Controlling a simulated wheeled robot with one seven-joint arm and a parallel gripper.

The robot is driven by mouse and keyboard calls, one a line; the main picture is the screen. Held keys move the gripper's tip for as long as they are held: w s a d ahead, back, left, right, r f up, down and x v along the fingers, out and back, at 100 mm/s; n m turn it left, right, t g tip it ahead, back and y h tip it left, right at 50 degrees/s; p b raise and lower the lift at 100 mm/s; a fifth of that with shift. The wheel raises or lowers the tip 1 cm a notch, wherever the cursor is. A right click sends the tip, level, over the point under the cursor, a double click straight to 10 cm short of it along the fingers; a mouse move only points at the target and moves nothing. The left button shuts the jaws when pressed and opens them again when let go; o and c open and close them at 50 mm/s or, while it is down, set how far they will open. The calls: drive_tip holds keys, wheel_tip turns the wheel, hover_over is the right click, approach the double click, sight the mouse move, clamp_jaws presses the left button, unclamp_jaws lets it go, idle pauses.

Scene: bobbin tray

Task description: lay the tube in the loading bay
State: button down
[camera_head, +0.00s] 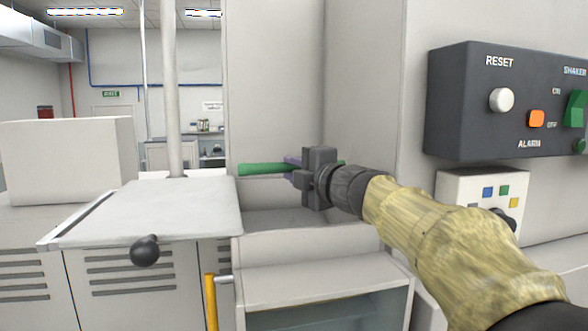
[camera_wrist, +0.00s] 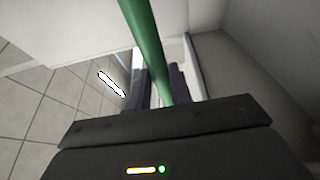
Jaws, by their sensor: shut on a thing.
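My gripper (camera_head: 296,167) is shut on a green tube (camera_head: 262,169) and holds it level in the head view, in the air above a recessed white bay (camera_head: 285,220). The tube sticks out to the left of the fingers, and a short end shows on the right. In the wrist view the green tube (camera_wrist: 145,40) runs up from between the two dark fingers (camera_wrist: 157,85) to the top edge. The tube is apart from the bay floor. Part of the bay floor is hidden by my gripper and the bay's front ledge. Whether this recess is the loading bay is not labelled.
A white lid with a black knob (camera_head: 145,251) lies left of the bay. A yellow-handled lever (camera_head: 211,300) stands at the front. A dark control box (camera_head: 470,105) with buttons is on the right wall, above a smaller white button panel (camera_head: 478,196). High walls enclose the bay's back and right.

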drive_tip(key=shift+f, duration=0.65)
drive_tip(key=c, duration=1.2)
unclamp_jaws()
drive_tip(key=shift+o, duration=0.2)
wheel_tip(320, 180, up, 10)
drive_tip(key=shift+p, duration=0.3)
